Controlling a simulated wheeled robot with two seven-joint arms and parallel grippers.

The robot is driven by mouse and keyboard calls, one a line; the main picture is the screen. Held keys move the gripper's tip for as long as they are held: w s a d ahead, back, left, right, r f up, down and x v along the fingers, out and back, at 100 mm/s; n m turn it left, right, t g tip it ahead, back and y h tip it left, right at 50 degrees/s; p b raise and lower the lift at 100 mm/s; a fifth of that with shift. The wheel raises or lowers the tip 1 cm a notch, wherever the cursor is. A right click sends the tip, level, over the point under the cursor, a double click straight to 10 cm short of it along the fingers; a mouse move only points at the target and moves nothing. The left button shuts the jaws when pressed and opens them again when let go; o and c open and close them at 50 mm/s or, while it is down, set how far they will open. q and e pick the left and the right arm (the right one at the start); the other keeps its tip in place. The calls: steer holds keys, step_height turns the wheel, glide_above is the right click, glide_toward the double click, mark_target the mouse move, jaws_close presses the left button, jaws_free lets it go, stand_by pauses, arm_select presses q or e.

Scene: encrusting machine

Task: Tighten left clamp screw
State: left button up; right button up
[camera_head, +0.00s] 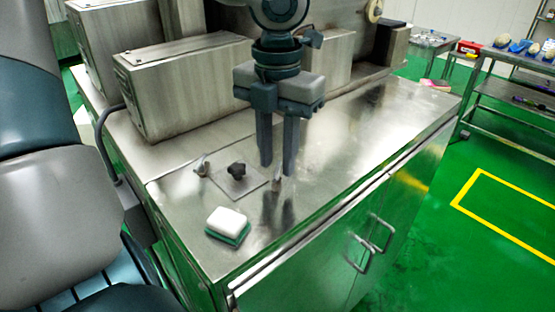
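A square metal plate (224,187) lies on the steel machine top with a dark star-shaped knob (236,169) at its middle. A small metal clamp screw (201,167) stands upright at the plate's left side. A similar small upright metal part (277,183) stands at its right side, just below my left gripper's fingers. My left gripper (278,172) points straight down, with its two dark fingers apart and nothing seen between them. It is to the right of the knob and well right of the left clamp screw. My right gripper is not in view.
A white and green sponge (228,224) lies near the front left edge of the steel top (345,150). Steel boxes (185,85) stand along the back. The top's right part is clear. Cabinet doors with handles (362,258) are below, and steel tables stand at right.

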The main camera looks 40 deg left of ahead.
arm_select(q)
steer(key=shift+f, duration=1)
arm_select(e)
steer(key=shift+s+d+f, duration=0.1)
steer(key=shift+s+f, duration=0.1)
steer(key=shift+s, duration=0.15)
arm_select(q)
steer(key=shift+c, duration=0.6)
steer(key=c, duration=0.5)
jaws_close()
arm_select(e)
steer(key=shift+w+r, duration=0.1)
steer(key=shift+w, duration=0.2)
